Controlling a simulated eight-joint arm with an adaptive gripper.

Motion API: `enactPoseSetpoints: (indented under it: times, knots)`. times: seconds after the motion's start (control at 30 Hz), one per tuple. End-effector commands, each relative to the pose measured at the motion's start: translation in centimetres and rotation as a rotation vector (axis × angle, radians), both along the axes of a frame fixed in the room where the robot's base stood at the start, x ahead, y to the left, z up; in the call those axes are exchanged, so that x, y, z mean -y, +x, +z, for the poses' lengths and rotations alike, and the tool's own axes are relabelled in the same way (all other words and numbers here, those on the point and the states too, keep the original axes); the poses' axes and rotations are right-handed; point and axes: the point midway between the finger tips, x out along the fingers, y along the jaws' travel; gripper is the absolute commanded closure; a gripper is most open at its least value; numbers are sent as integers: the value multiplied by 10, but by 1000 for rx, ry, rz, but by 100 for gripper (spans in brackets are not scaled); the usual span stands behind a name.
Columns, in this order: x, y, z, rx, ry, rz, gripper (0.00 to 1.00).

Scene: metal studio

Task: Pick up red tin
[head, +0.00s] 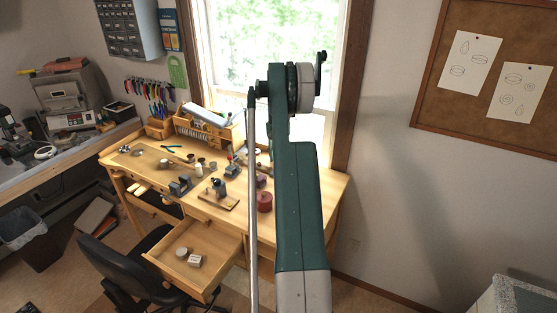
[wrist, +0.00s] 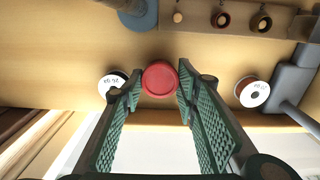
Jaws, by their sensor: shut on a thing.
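The red tin (wrist: 159,79) shows in the wrist view as a round red lid between the two green, ribbed finger pads. My gripper (wrist: 160,88) is shut on it, with one fingertip at each side. The tin's lower part is hidden below its lid. In the head view my arm hides the gripper. A dark red round container (head: 264,202) stands on the wooden bench there, just left of my arm; I cannot tell whether it is the same tin.
A white-labelled spool (wrist: 112,84) lies left of the tin and another (wrist: 252,93) lies right. A blue-grey round base (wrist: 138,12) and small ring-like pieces (wrist: 222,20) are beyond. The bench (head: 315,190) holds tools and small parts; an open drawer (head: 195,245) juts out in front.

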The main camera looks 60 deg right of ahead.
Motion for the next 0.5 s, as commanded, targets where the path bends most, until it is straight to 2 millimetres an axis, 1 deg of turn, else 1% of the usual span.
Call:
enactPoseSetpoints:
  times: [0.17,0.5]
  knots:
    - [0,0,16,0,0,0,81]
    - [0,0,65,0,0,0,81]
